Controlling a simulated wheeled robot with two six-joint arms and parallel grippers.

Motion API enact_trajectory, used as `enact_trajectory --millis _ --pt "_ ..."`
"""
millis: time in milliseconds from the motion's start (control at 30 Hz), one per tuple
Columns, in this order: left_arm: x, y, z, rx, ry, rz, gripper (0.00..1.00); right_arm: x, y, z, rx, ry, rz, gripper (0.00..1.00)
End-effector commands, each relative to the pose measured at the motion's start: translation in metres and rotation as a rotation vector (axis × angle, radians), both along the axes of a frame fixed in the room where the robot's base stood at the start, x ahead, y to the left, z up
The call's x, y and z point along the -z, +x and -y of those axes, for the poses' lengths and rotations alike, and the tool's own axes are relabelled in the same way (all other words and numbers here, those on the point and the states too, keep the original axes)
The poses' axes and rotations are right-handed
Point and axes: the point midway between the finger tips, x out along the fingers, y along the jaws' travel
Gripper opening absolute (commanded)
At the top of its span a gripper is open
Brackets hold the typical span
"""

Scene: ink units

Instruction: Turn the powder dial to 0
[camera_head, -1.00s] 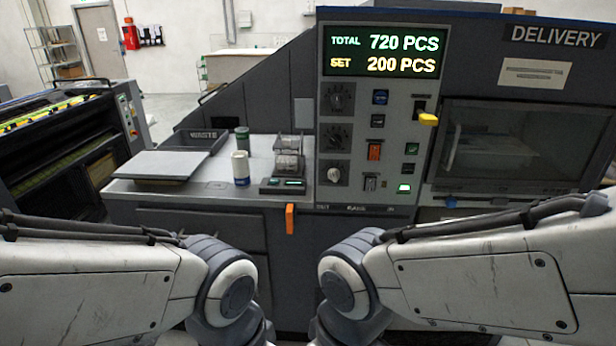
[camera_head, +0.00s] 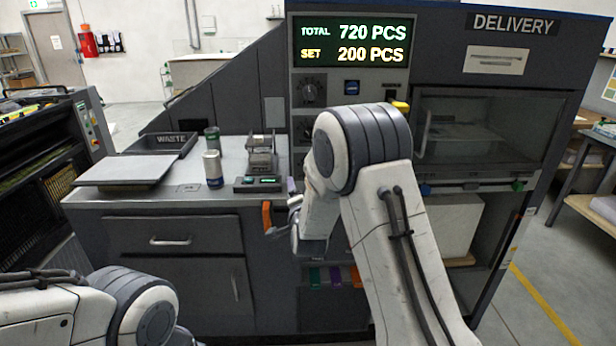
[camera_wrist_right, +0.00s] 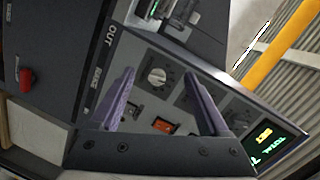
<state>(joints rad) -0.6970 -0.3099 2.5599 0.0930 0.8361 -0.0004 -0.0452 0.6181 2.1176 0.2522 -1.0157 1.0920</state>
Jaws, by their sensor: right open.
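The control panel (camera_head: 305,60) stands below the lit display, with a black dial (camera_head: 309,90) at its upper left. Part of a second dial shows beneath it; my right arm hides the lower panel. In the right wrist view, a pale-knobbed dial (camera_wrist_right: 157,76) appears between the fingertips, with darker dials towards the display. I cannot read which is the powder dial or its setting. My right gripper (camera_wrist_right: 159,82) is open and empty, its purple fingers pointing at the panel; contact with the dial is not evident. My left gripper is out of view; only its arm shows.
An orange lever (camera_head: 267,215) projects at the counter's front edge near my right wrist. A can (camera_head: 212,169), a small device (camera_head: 258,184) and a waste tray (camera_head: 163,145) stand on the counter. Orange (camera_wrist_right: 163,127) and other switches sit beside the dials.

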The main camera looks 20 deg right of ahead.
Motion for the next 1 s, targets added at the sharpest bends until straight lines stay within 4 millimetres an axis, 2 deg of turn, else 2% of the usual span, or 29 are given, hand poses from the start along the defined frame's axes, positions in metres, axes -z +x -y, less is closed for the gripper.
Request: enact_trajectory --millis 33,100,200,367,733,1000 --pt "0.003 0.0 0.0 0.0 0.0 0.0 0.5 0.005 0.004 0.019 0.046 0.025 0.053 0.79" --pt "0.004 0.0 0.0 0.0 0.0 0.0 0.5 0.003 0.007 0.036 0.087 0.054 0.118 0.79" --pt "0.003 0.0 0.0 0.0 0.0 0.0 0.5 0.001 0.01 0.048 0.114 0.075 0.169 0.79" --pt "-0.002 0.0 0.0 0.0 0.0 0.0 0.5 -0.002 0.024 0.055 0.122 0.08 0.186 0.79" --pt "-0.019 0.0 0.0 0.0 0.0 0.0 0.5 -0.002 0.086 0.072 0.118 0.078 0.185 0.79" --pt "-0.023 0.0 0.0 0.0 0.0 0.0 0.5 -0.001 0.107 0.078 0.118 0.078 0.184 0.79"
